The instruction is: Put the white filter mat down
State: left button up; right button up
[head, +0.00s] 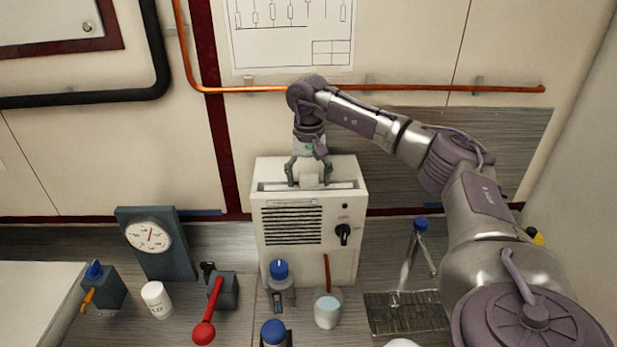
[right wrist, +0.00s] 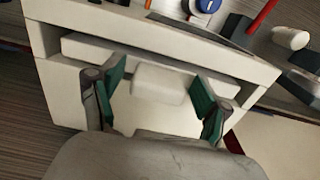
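The white filter mat (head: 341,186) sits in the slot in the top of a white cabinet (head: 262,220); its long white edge and a block-like white tab (right wrist: 160,84) show in the right wrist view. My right gripper (head: 308,178) points down over the slot from above. Its two green-padded fingers (right wrist: 158,98) stand apart on either side of the tab, with a visible gap at each side. How deep the mat reaches into the cabinet is hidden. My left gripper is in neither view.
The cabinet front has a vent grille (head: 293,225) and a black knob (head: 343,234). Around it stand a gauge (head: 149,236), a red-handled lever (head: 205,331), a white cup (head: 327,311), blue-capped bottles (head: 280,270) and a wire rack (head: 408,314). An orange pipe (head: 430,88) runs along the wall behind.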

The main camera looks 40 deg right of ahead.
jog(key=shift+r+b, duration=0.35)
notch_tip(320, 180, up, 7)
jog(key=b, duration=0.3)
jog(key=shift+f, duration=0.2)
notch_tip(320, 180, up, 4)
jog(key=shift+f, duration=0.25)
jog(key=shift+r+p, duration=0.35)
jog(key=shift+r, duration=0.3)
jog(key=shift+f, duration=0.1)
